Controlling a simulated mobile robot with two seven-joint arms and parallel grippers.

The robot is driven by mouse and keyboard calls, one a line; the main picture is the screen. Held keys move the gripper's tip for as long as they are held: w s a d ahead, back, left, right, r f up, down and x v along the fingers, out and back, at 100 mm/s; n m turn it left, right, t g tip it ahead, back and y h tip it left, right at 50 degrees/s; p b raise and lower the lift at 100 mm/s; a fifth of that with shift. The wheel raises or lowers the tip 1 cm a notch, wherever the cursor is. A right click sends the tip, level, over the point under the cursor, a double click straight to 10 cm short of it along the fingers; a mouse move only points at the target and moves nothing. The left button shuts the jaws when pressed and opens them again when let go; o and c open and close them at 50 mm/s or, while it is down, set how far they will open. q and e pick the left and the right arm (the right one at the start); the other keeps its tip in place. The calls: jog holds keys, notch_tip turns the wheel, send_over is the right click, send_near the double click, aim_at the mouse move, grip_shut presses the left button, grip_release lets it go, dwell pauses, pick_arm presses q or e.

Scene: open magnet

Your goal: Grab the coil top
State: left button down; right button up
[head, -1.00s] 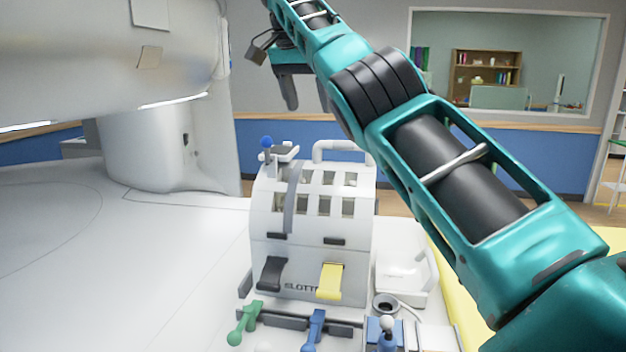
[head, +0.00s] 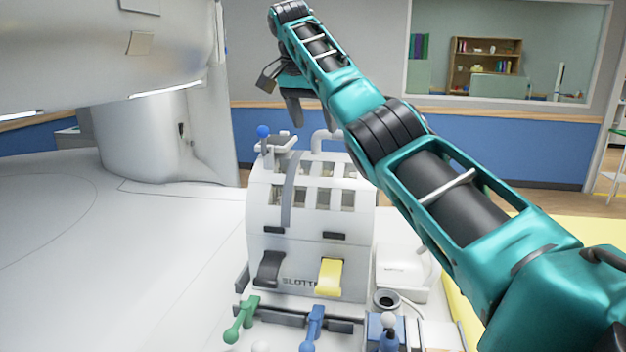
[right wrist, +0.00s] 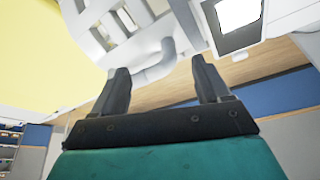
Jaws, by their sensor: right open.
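The coil top (head: 318,190) is the white, slotted upper shell of the coil, standing upright on the white table. A white tubular handle (head: 325,138) rises at its back; it also shows in the right wrist view (right wrist: 158,62), ahead of and between the fingers. My right gripper (head: 307,118) is open and empty, pointing down a little above and behind the coil top. In the right wrist view my right gripper (right wrist: 163,78) has its two dark fingers wide apart, with no visible contact on the handle. My left gripper is not in view.
The coil's lower front has a black latch (head: 269,268) and a yellow latch (head: 329,277). Green and blue levers (head: 313,328) stand in front. The large white scanner (head: 145,60) overhangs the left. A white box (head: 403,270) sits right of the coil.

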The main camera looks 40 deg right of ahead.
aim_at(319, 144)
jog(key=shift+x, duration=2.7)
jog(key=shift+w, duration=0.1)
jog(key=shift+c, duration=0.2)
jog(key=shift+a, duration=0.1)
jog(key=c, duration=1.4)
grip_shut()
jog(key=shift+f, duration=0.1)
